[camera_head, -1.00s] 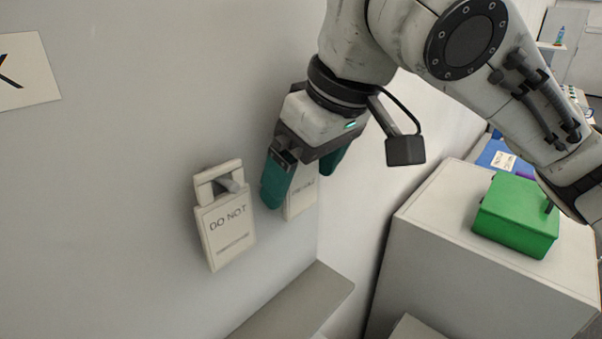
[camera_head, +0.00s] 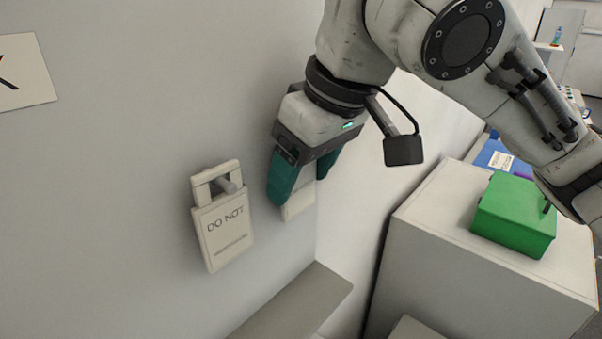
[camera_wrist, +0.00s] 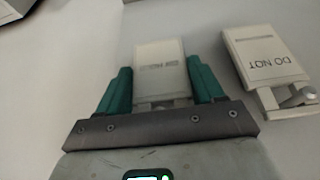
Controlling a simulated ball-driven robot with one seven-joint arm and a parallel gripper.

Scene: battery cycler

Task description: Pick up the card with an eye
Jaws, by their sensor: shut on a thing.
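Two pale cards hang near each other on the grey wall. My gripper (camera_head: 305,180), with teal fingers, is at the right-hand card (camera_head: 298,203) in the head view and shut on it, with the fingers on either side of its upper part. In the wrist view the held card (camera_wrist: 160,68) stands between the fingers (camera_wrist: 160,90), its small print too blurred to read. The other card (camera_head: 225,235) reads "DO NOT" and hangs by its frame on a peg (camera_head: 228,186); it also shows in the wrist view (camera_wrist: 263,55). I see no eye mark on either card.
A white cabinet (camera_head: 420,235) stands at the right with a green box (camera_head: 514,215) on top. A grey ledge (camera_head: 300,300) runs below the cards. A sign (camera_head: 25,75) is on the wall at the far left.

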